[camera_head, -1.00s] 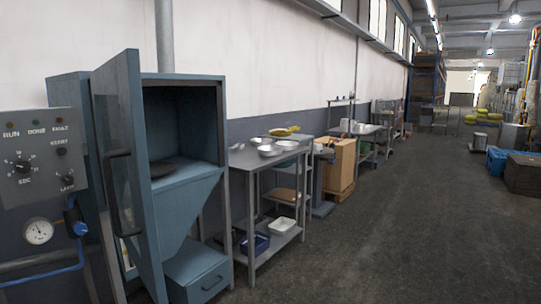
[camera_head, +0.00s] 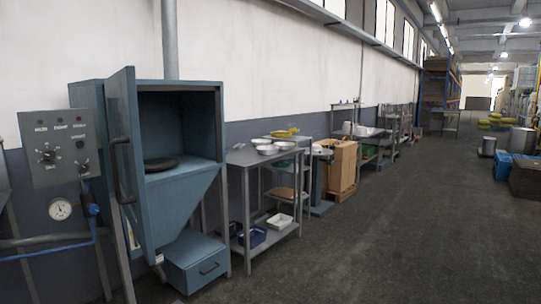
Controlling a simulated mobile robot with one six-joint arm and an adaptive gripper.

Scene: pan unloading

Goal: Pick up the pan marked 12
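Several shallow silvery pans or bowls stand on a grey metal table; one is at the front (camera_head: 267,150) and another is to its right (camera_head: 284,145). A yellow pan-like thing (camera_head: 284,133) lies behind them on a further surface. A dark round disc or pan (camera_head: 160,164) lies inside the open blue cabinet (camera_head: 188,172). No number 12 is legible on any of them at this distance. My gripper is not in view.
The cabinet door (camera_head: 124,160) stands open, with a control panel (camera_head: 62,148) to its left. The table (camera_head: 244,159) has bins on its lower shelf.

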